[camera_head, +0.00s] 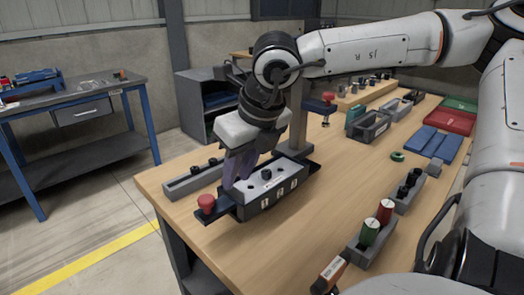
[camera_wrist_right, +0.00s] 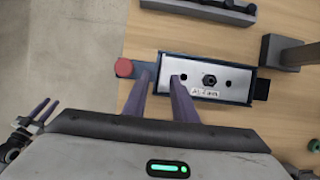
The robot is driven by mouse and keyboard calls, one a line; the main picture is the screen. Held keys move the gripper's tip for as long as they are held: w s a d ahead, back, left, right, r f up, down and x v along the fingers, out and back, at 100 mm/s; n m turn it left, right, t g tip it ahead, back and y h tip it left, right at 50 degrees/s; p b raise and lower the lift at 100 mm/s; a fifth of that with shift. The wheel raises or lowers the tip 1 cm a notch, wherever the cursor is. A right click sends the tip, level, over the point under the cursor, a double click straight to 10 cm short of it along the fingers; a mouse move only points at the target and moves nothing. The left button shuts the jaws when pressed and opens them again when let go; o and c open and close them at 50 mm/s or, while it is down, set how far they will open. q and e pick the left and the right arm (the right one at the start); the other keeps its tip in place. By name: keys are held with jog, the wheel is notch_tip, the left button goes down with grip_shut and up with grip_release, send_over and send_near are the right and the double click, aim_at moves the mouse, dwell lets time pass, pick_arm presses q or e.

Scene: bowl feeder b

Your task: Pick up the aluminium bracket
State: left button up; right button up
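The aluminium bracket looks like the pale flat plate (camera_wrist_right: 228,74) with dark holes, a nut-like part and a label. It lies in a dark box-like fixture (camera_head: 266,203) on the bench; its pale top (camera_head: 257,186) shows in the head view. My right gripper (camera_head: 235,176) points down at the left end of the fixture. In the wrist view the right gripper (camera_wrist_right: 162,74) has its fingers apart, with the tips over the plate's left end and nothing clearly gripped. My left gripper (camera_wrist_right: 49,102) seems to show at the lower left of the wrist view, fingers apart and empty.
A red knob (camera_head: 207,203) stands at the fixture's left end. A long grey holder (camera_head: 193,178) lies behind it, and a post (camera_head: 298,125) rises to the right. A holder with green and red cylinders (camera_head: 372,232) stands in front right. Blue trays (camera_head: 433,143) lie farther right.

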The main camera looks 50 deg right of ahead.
aim_at(236, 187)
jog(key=x, duration=0.3)
jog(key=shift+w+d+f, duration=0.1)
jog(key=shift+f, duration=0.1)
jog(key=shift+r, duration=0.1)
grip_shut()
